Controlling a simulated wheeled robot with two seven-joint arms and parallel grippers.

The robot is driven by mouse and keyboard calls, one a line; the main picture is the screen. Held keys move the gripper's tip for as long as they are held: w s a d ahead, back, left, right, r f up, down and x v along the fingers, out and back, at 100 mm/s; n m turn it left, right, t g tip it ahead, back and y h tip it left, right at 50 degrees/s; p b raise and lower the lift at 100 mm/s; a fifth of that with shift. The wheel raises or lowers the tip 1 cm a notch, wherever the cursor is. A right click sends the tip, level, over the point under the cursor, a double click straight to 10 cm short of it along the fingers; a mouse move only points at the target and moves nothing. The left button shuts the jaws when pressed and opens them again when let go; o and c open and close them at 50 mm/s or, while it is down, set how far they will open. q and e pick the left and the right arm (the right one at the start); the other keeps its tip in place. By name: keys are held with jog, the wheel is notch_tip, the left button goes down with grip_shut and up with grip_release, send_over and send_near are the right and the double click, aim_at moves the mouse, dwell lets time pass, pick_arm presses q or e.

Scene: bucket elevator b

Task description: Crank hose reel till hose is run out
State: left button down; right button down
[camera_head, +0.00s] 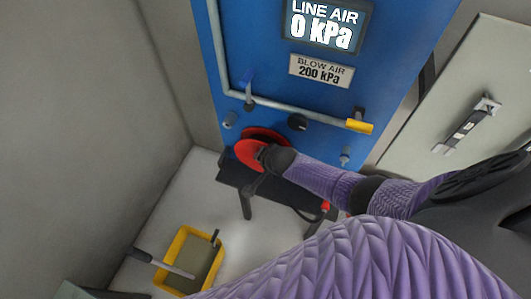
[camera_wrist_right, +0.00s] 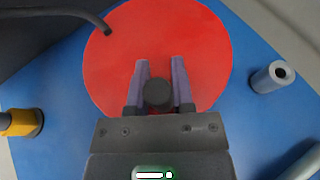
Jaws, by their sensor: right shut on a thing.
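The hose reel is a red disc (camera_head: 250,148) low on the blue panel (camera_head: 275,75). In the right wrist view the red disc (camera_wrist_right: 205,50) fills the upper middle. Its dark crank knob (camera_wrist_right: 158,93) sits between the two fingers of my right gripper (camera_wrist_right: 160,85), which is shut on it. In the head view my wrist and hand hide part of the reel. A dark hose (camera_head: 305,216) with a red end (camera_head: 325,206) shows below the reel. My left gripper is not in view.
A display (camera_head: 325,25) reads LINE AIR 0 kPa, and a plate (camera_head: 321,70) reads BLOW AIR 200 kPa. A yellow tray (camera_head: 178,243) stands on the floor. A grey door (camera_head: 475,80) is at right.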

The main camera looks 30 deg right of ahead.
jog(key=shift+w+a+r+g+h, duration=0.1)
jog(key=shift+w+a+g+h, duration=0.2)
jog(key=shift+g+h, duration=0.35)
jog(key=shift+g+p, duration=0.25)
jog(key=shift+p, duration=0.05)
jog(key=shift+c, duration=2.4)
grip_release()
jog(key=shift+w, duration=0.1)
jog(key=d+p+v, duration=0.1)
jog(key=p+v, duration=0.5)
jog(key=v, duration=0.4)
jog(key=shift+a, duration=0.5)
